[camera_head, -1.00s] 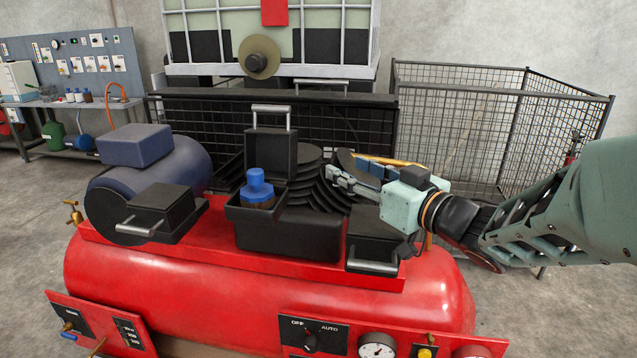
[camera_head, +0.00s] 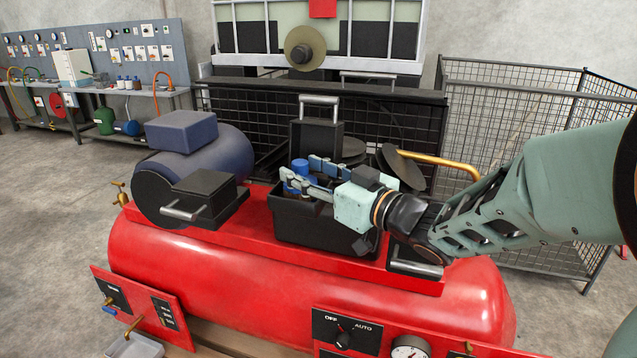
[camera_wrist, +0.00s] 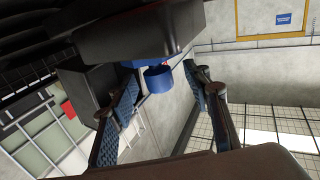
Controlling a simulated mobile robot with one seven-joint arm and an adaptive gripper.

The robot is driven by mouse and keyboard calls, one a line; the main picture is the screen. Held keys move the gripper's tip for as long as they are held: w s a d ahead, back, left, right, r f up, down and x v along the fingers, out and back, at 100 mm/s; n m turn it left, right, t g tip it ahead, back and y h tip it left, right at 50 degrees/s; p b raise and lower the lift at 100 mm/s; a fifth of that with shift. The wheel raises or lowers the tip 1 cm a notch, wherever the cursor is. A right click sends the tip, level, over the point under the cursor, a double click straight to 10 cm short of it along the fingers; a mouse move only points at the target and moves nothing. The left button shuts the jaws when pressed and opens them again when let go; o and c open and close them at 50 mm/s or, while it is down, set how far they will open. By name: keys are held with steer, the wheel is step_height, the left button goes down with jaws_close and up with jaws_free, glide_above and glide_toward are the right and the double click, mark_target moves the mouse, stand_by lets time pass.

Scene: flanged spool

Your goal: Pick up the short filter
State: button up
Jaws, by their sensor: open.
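The short filter seems to be the blue-topped piece (camera_head: 301,167) in the open black box (camera_head: 318,227) on top of the red tank. Its lower part is hidden by the box and my fingers. My gripper (camera_head: 299,174) is open and reaches in from the right, its two fingers by the blue piece. In the wrist view, the blue piece (camera_wrist: 158,80) shows beyond and between the spread padded fingers of my gripper (camera_wrist: 160,78). I cannot tell whether a finger touches it.
A blue motor drum (camera_head: 190,158) and a black box with a handle (camera_head: 203,195) stand left of the open box. Its raised lid (camera_head: 316,136) stands behind. Dark curved fins and a brass pipe (camera_head: 440,160) lie behind my gripper. A wire cage (camera_head: 500,110) stands back right.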

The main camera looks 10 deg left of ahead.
steer(key=shift+x, duration=0.95)
steer(key=shift+c, duration=0.3)
jaws_close()
steer(key=shift+r, duration=0.15)
